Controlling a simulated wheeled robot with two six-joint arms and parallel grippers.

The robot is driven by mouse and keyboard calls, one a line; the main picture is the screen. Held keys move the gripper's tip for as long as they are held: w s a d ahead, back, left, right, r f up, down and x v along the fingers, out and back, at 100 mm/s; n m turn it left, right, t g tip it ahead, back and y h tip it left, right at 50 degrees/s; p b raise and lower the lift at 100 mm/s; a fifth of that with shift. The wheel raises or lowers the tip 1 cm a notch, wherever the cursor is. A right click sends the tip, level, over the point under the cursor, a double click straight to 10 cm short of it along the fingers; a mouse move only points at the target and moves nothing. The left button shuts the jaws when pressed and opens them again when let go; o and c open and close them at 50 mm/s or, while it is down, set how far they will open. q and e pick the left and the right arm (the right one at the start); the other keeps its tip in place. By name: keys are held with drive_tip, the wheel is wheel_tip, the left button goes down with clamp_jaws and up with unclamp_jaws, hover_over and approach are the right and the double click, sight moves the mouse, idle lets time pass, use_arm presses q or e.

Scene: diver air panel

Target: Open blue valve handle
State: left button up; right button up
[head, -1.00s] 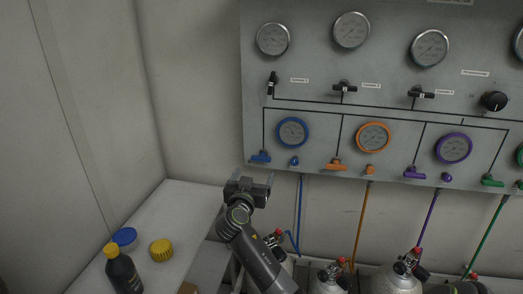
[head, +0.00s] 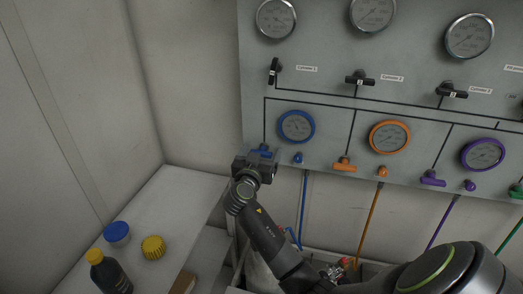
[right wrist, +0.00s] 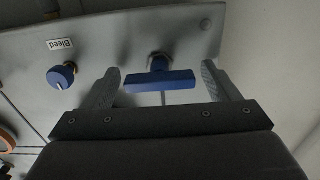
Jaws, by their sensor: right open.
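The blue valve handle (right wrist: 160,82) is a T-shaped bar on the panel's lower left. In the right wrist view it lies crosswise between the two fingers, with a gap on each side. My right gripper (right wrist: 168,88) is open around it and does not visibly touch it. In the head view the right gripper (head: 258,157) is at the panel's lower left corner and covers part of the blue handle (head: 263,150). My left gripper is not in view.
A blue bleed knob (right wrist: 62,76) sits beside the handle, also visible in the head view (head: 298,158). Orange (head: 344,164) and purple (head: 432,179) handles are further right. A bench (head: 172,215) at left holds a dark bottle (head: 110,273), a blue lid (head: 117,232) and a yellow cap (head: 153,247).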

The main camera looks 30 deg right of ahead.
drive_tip(key=shift+c, duration=0.9)
drive_tip(key=c, duration=0.8)
